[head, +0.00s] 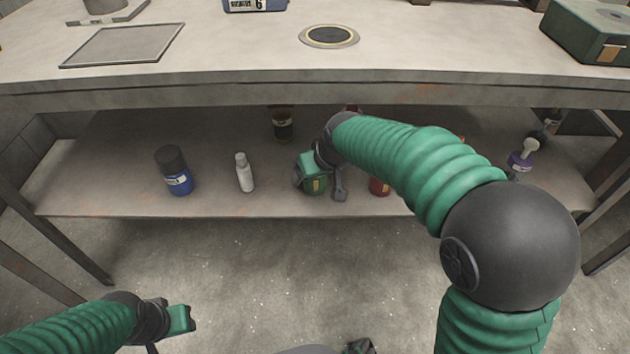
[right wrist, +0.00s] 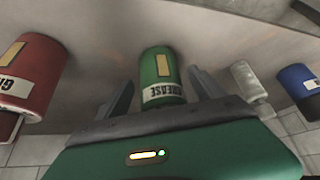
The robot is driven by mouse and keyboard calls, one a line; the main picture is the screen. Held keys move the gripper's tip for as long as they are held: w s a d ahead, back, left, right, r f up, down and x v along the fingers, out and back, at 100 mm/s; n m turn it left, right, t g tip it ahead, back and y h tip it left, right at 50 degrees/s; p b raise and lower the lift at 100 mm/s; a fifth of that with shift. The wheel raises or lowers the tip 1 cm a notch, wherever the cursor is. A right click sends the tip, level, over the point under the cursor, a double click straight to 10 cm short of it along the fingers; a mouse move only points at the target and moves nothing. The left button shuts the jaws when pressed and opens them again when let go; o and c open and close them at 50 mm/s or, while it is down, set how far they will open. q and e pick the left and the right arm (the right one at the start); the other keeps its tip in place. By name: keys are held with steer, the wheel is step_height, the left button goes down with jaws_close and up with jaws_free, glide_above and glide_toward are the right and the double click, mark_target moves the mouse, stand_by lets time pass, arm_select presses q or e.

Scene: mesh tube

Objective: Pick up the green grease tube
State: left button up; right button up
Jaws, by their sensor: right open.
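The green grease tube (right wrist: 158,70) stands on the lower shelf, its label reading GREASE in the right wrist view. In the head view it (head: 315,187) is partly hidden by my right gripper. My right gripper (head: 320,184) is open, with one finger on each side of the tube. In the right wrist view small gaps show between the tube and the fingers (right wrist: 162,84). The tube's lower part is hidden behind the gripper body in that view. My left gripper (head: 182,319) is low at the left, away from the shelf; its jaw opening is unclear.
A red tube (head: 379,187) stands just right of the green one. A white bottle (head: 244,172) and a blue, black-capped container (head: 175,172) stand to the left. A dark jar (head: 282,125) is behind. A purple bottle (head: 521,158) is far right. The tabletop (head: 240,60) overhangs the shelf.

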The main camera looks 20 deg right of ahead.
steer(key=shift+r, duration=0.15)
steer(key=c, duration=1.6)
